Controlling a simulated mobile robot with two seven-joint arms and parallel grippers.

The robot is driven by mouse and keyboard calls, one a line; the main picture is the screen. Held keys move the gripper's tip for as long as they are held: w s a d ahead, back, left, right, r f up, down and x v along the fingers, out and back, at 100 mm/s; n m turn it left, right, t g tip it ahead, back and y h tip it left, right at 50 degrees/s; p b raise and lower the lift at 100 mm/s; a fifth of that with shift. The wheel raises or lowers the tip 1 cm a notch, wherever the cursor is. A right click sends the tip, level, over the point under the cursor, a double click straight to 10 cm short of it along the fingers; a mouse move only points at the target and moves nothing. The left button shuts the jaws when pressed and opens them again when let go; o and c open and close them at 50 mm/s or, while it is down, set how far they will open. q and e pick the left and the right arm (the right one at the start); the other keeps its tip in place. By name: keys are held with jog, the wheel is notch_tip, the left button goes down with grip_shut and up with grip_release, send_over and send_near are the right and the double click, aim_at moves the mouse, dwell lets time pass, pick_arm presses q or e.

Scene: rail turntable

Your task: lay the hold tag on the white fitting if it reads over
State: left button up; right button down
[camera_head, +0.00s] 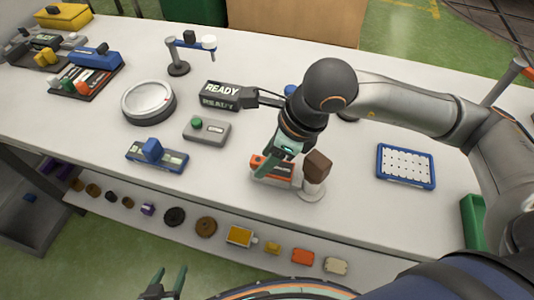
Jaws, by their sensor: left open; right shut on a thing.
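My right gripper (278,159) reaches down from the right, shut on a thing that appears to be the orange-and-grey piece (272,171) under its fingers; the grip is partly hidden. A brown block (317,164) sits just right of the fingers, above a white round-based piece (312,191), which may be the white fitting. My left gripper (166,282) is open and empty at the bottom edge, in front of the table. A black display (221,95) reads READY. A round dial (149,101) with a pale face lies left of it; its reading is too small. I cannot identify the hold tag.
A grey box with a green button (207,131) and a blue-topped device (157,156) stand on the white table. A blue-framed tray (406,166) is at right, a small stand (178,66) at the back. Several small parts lie on the lower shelf (187,228).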

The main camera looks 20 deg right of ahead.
aim_at(290, 171)
jog(key=shift+f+b, duration=0.2)
jog(key=shift+b, duration=0.15)
jog(key=shift+c, duration=1.5)
grip_release()
jog(key=shift+r, duration=0.1)
jog(key=shift+r+p, duration=0.3)
jog(key=shift+r, duration=0.2)
jog(key=v, duration=1.1)
jog(key=shift+s+d, duration=0.15)
jog(key=shift+s, duration=0.05)
